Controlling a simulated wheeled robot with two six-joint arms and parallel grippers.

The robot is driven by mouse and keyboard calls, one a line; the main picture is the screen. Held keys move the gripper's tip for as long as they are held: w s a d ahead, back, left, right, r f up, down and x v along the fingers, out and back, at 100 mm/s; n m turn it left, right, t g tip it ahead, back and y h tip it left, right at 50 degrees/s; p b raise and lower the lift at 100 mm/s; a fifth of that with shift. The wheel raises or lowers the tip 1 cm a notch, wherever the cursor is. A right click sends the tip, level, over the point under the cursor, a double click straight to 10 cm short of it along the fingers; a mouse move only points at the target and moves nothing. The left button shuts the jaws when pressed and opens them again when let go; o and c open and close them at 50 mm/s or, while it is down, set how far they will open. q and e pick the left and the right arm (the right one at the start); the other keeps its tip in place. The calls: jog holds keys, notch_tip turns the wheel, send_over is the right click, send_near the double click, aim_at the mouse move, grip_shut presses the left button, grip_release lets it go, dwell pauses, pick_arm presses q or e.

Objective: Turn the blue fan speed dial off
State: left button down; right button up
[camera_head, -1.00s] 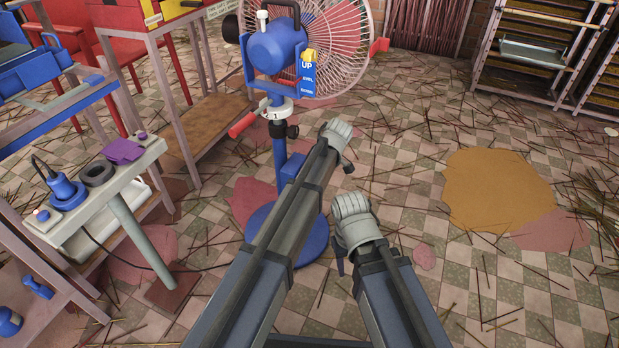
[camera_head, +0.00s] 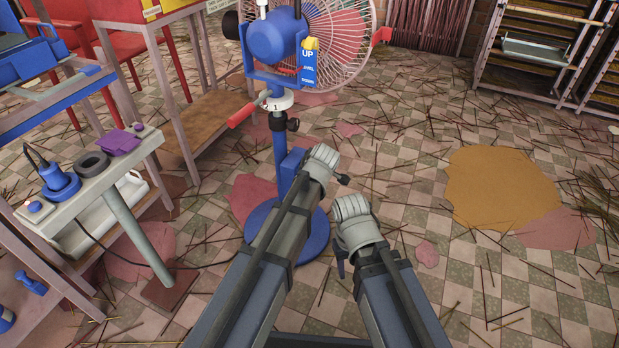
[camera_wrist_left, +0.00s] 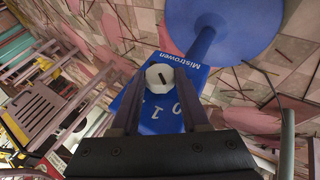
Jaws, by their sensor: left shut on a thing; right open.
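The fan's blue control box (camera_head: 292,166) sits on its blue stand, partly behind my left arm. In the left wrist view the blue panel (camera_wrist_left: 197,77) carries "Mistrowen" and the figures 0 and 1. The fan speed dial (camera_wrist_left: 160,76) shows there as a white round knob with a short black mark; which figure it points to is unclear. My left gripper (camera_wrist_left: 161,90) is shut on the dial, its two fingers converging at the knob. In the head view its fingers are hidden. My right gripper (camera_head: 341,262) is open, hanging low right of the stand, apart from it.
The fan cage (camera_head: 335,40) and a red handle (camera_head: 248,113) are above the box. A grey bench (camera_head: 110,180) with a blue plug and purple cloth stands left. A rack (camera_head: 545,50) is far right. The floor between is open, strewn with sticks.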

pick_arm(q)
jog(key=shift+s+f+n+t+h+b, duration=0.2)
jog(key=shift+n+t+h+b, duration=0.1)
jog(key=shift+t+b, duration=0.75)
jog(key=shift+r, duration=0.1)
jog(key=shift+c, duration=2)
grip_release()
jog(key=p+v, duration=0.5)
jog(key=v, duration=0.2)
jog(key=shift+s+r, duration=0.25)
